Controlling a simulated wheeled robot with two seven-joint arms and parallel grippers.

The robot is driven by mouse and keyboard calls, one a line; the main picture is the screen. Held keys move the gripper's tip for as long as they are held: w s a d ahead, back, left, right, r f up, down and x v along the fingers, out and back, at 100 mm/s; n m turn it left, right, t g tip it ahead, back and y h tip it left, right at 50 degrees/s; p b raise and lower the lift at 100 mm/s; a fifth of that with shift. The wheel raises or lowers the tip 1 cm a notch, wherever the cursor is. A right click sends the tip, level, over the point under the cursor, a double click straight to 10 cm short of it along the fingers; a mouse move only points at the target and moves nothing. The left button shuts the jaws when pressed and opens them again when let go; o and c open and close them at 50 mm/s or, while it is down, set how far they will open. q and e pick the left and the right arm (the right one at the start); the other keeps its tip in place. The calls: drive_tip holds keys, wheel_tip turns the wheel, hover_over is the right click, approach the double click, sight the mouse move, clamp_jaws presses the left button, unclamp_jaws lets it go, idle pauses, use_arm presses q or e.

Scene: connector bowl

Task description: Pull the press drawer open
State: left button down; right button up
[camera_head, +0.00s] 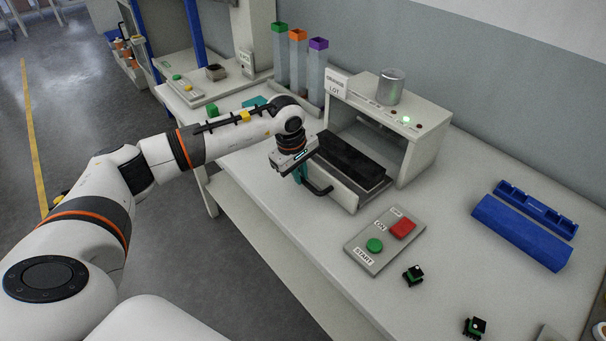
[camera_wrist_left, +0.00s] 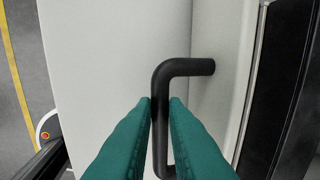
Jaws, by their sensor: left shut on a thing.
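The press (camera_head: 386,130) is a pale box with a silver cylinder on top and a lit green lamp. Its drawer (camera_head: 345,190) stands partly out of the front, with a dark block (camera_head: 350,157) inside. A black bar handle (camera_head: 318,189) is on the drawer front. My left gripper (camera_head: 303,178) is at this handle. In the left wrist view its two green fingers (camera_wrist_left: 160,110) are shut on the black handle (camera_wrist_left: 162,85), one on each side. My right gripper is not in view.
A grey panel with a green START button (camera_head: 374,245) and a red button (camera_head: 403,228) lies in front of the press. Blue trays (camera_head: 520,232) and small dark connectors (camera_head: 413,273) lie to the right. Coloured tubes (camera_head: 298,65) stand behind. The table edge is close to my left gripper.

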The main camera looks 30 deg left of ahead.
use_arm(q)
drive_tip(key=shift+s+a, duration=0.1)
drive_tip(key=shift+s, duration=0.2)
drive_tip(key=shift+s+a, duration=0.15)
drive_tip(key=shift+s, duration=0.2)
drive_tip(key=shift+r, duration=0.1)
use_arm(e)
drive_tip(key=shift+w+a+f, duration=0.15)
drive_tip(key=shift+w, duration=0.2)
use_arm(q)
drive_tip(key=c, duration=1.5)
unclamp_jaws()
drive_tip(key=shift+o, duration=0.2)
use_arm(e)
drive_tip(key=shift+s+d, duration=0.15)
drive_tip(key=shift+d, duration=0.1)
use_arm(q)
drive_tip(key=shift+r, duration=0.1)
